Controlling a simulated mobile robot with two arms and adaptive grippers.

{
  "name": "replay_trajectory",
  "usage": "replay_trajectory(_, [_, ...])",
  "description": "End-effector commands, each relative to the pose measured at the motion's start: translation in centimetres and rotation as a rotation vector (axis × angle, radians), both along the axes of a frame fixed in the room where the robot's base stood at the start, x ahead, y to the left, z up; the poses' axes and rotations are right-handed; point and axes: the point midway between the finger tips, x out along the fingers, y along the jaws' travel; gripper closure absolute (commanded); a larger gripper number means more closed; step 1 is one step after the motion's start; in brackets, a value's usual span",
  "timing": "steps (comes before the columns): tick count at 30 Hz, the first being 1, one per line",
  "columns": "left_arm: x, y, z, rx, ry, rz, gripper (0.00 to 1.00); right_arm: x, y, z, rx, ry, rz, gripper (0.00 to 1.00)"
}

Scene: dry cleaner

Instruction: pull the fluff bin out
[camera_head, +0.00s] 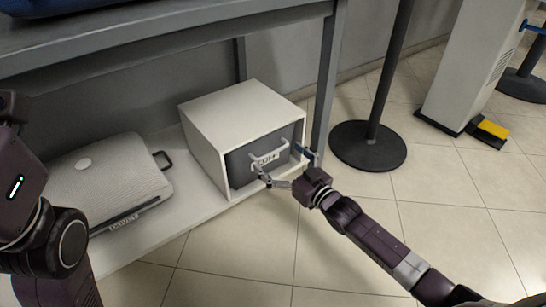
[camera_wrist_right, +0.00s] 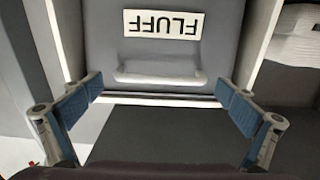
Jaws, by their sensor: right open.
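The fluff bin (camera_head: 239,167) is a dark grey drawer inside a white box-shaped housing (camera_head: 225,113) on the low shelf. Its front sits within the housing's opening. A pale bar handle (camera_head: 270,157) and a white label are on the front. In the right wrist view, the label (camera_wrist_right: 163,24) reads FLUFF upside down, above the handle (camera_wrist_right: 160,76). My right gripper (camera_head: 283,166) is in front of the bin, fingers spread to either side of the handle. In the right wrist view, its blue-padded fingers (camera_wrist_right: 160,92) are apart, with nothing held between them. My left gripper is not visible.
A light grey case (camera_head: 105,180) lies on the shelf (camera_head: 185,215) left of the housing. A table leg (camera_head: 325,85) stands close to the housing's right side. A black post base (camera_head: 367,146) is farther right. The tiled floor (camera_head: 240,250) in front is clear.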

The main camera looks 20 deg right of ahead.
Motion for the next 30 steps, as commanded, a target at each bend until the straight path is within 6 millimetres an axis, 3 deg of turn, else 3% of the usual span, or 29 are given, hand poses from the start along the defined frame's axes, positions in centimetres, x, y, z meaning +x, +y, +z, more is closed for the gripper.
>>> replay_trajectory(6, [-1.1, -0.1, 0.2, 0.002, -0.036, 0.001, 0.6, 1.8, 0.7, -0.1, 0.001, -0.001, 0.0, 0.0])
replay_trajectory(17, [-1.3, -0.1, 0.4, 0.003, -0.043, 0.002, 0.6, 2.1, 0.8, 0.0, 0.002, 0.002, 0.0, 0.0])
replay_trajectory(30, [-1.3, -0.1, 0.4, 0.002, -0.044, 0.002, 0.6, 2.1, 0.7, 0.0, 0.001, 0.0, -0.001, 0.48])
